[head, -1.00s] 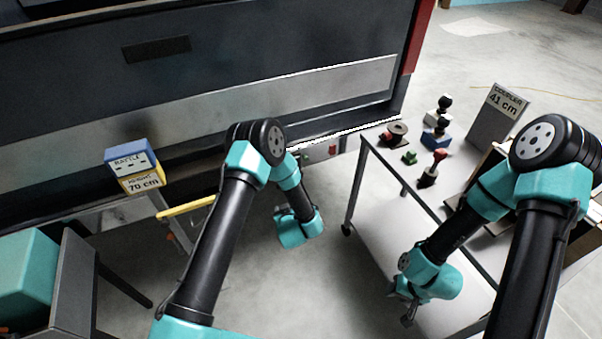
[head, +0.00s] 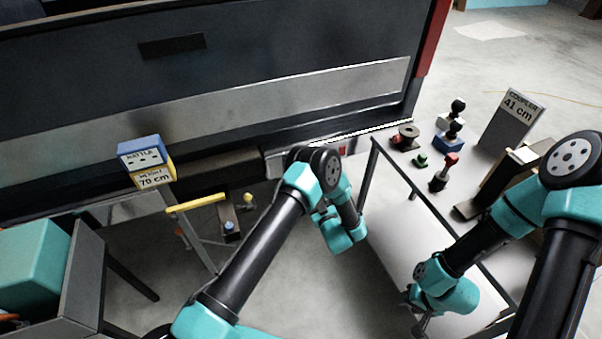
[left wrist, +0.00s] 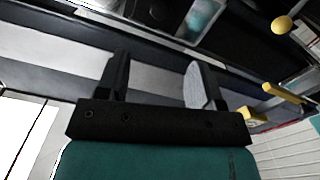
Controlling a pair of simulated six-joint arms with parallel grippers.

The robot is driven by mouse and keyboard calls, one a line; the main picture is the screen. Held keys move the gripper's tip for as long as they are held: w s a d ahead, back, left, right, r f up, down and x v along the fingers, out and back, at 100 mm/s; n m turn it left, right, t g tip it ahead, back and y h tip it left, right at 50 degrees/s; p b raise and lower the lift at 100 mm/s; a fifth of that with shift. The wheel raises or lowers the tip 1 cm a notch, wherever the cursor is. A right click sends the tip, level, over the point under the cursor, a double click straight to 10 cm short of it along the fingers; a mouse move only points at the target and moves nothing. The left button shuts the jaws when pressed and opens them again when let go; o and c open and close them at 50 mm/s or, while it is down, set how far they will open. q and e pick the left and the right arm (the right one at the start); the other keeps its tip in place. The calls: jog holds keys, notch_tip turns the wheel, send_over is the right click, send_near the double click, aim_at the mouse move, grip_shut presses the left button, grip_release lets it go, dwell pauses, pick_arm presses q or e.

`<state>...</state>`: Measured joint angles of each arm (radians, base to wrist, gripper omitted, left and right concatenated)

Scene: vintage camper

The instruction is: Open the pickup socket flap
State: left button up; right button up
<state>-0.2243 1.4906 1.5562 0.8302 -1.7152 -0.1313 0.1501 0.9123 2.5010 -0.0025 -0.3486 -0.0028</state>
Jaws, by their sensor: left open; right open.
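The dark pickup rear (head: 250,60) spans the back of the head view, with a pale scuffed band across it. My left gripper's fingers are hidden in the head view. In the left wrist view my left gripper (left wrist: 160,75) is open and empty, facing dark and pale banded surfaces. My right gripper (head: 415,312) is open and empty, low at the right, over the table's lower shelf.
A blue-and-yellow block (head: 145,160) marked 70 cm stands at left, near a yellow bar (head: 195,203). A small yellow ball (head: 248,198) is near the bar.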

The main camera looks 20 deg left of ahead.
pick_arm(q)
jog(key=x, duration=1.6)
jog(key=shift+a, duration=0.15)
jog(key=shift+c, duration=0.2)
grip_shut()
